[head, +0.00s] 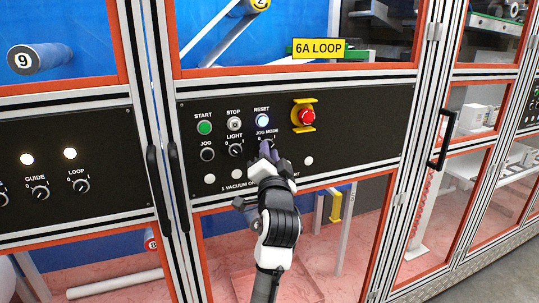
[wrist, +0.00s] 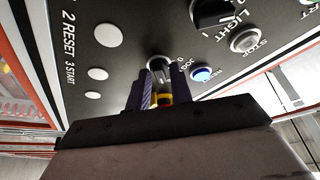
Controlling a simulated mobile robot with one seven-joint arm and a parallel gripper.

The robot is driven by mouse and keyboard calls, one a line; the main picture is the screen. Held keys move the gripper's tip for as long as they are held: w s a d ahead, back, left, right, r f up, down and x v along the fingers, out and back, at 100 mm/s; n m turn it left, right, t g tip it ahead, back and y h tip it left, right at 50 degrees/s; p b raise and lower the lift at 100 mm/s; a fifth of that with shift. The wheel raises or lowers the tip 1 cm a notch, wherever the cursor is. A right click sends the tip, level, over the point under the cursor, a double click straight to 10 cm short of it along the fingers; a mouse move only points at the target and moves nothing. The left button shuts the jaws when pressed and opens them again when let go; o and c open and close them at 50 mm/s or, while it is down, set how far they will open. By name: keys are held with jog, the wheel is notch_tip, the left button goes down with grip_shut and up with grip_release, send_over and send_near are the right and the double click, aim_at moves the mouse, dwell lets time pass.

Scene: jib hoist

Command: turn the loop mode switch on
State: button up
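A switch labelled JOG MODE, with 0 and 1 marks, sits on the black panel (head: 370,130) under the 6A LOOP sign (head: 319,48). My gripper (head: 268,152) is right at this switch and mostly covers it in the head view. In the wrist view the two dark fingers of my gripper (wrist: 162,85) stand apart with a gap between them, on either side of the switch (wrist: 160,64). Contact and the knob's setting cannot be made out. Another switch, labelled LOOP (head: 81,186), is on the left panel.
Near my gripper are the LIGHT switch (head: 236,150), the lit blue RESET button (head: 262,121), the STOP button (head: 234,124) and the green START button (head: 204,128). A red emergency stop (head: 306,116) is to the right. A black door handle (head: 443,138) sticks out farther right.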

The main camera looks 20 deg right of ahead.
jog(key=o, duration=0.3)
jog(key=shift+w, duration=0.1)
jog(key=b+v, duration=0.4)
jog(key=v, duration=0.9)
jog(key=shift+s+a+f+b, duration=0.1)
jog(key=shift+s+b, duration=0.25)
jog(key=shift+s, duration=0.05)
